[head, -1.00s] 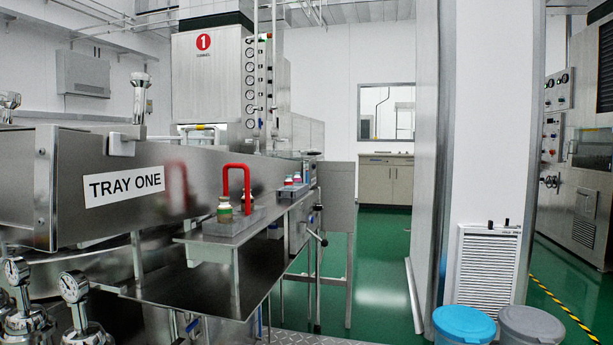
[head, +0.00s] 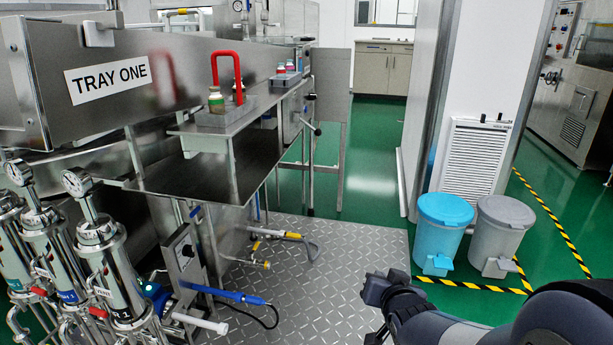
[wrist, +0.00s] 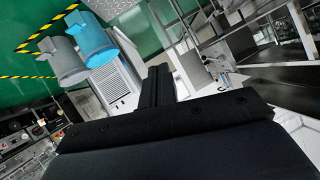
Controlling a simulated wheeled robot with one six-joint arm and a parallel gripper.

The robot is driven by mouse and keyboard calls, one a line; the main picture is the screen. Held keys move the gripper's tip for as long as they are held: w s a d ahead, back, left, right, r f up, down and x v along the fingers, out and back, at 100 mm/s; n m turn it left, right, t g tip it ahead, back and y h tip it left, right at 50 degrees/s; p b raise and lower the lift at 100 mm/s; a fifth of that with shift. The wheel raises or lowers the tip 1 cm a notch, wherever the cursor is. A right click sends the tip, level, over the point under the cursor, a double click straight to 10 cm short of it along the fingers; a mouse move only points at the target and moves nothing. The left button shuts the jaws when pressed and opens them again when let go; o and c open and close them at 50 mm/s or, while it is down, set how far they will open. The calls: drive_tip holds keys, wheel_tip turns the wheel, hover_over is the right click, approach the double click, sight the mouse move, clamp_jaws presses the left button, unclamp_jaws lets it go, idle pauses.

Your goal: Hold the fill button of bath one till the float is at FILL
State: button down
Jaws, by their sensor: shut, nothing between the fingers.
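My gripper (wrist: 157,76) shows in the wrist view with its two dark fingers together and nothing between them. In the head view my dark arm is at the lower right, over the floor and apart from the machine. I cannot make out a fill button, a float or a FILL mark for bath one in either view. A steel machine side labelled TRAY ONE (head: 108,79) is at the upper left of the head view. A small grey control box (head: 183,252) with a dial stands below the shelf.
Steel filter cylinders (head: 105,272) with gauges stand at the lower left. A blue hand tool (head: 238,297) juts out beside them. A steel shelf (head: 190,180) overhangs the tread-plate floor (head: 340,250). A blue bin (head: 442,228) and a grey bin (head: 498,232) stand at the right.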

drive_tip(key=w+d+r+m+t+y+p, duration=0.2)
drive_tip(key=w+r+t, duration=0.4)
drive_tip(key=w+r, duration=0.3)
drive_tip(key=shift+w+d+y, duration=0.4)
drive_tip(key=shift+w+d, duration=0.25)
drive_tip(key=shift+w, duration=0.5)
